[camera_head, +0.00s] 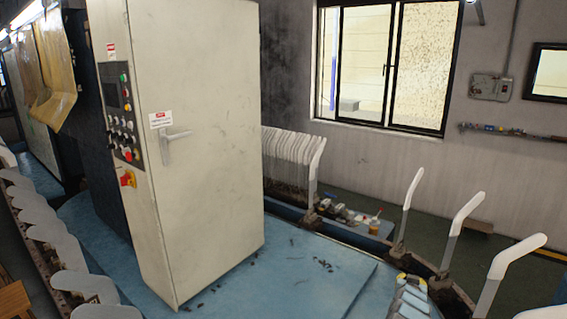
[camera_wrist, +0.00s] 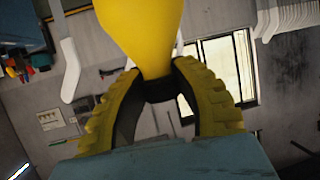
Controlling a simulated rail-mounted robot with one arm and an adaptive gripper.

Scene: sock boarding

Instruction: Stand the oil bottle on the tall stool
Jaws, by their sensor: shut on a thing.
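In the wrist view my gripper (camera_wrist: 158,78) has yellow ridged fingers with dark inner faces. It is shut on the narrow end of a smooth yellow thing, which I take to be the oil bottle (camera_wrist: 142,28). The bottle widens away from the fingers and runs out of the top of the picture. The wrist view is upside down. My gripper and the held bottle do not show in the head view. I cannot make out a tall stool; a brown slatted wooden thing (camera_head: 14,300) is cut off at the lower left, and I cannot tell what it is.
A tall cream cabinet (camera_head: 205,150) with buttons stands on a blue platform (camera_head: 310,275). White sock boards (camera_head: 470,210) rise along a curved track at the right, with more (camera_head: 45,225) at the left. Small items (camera_head: 350,216) lie near the wall below the window (camera_head: 385,65).

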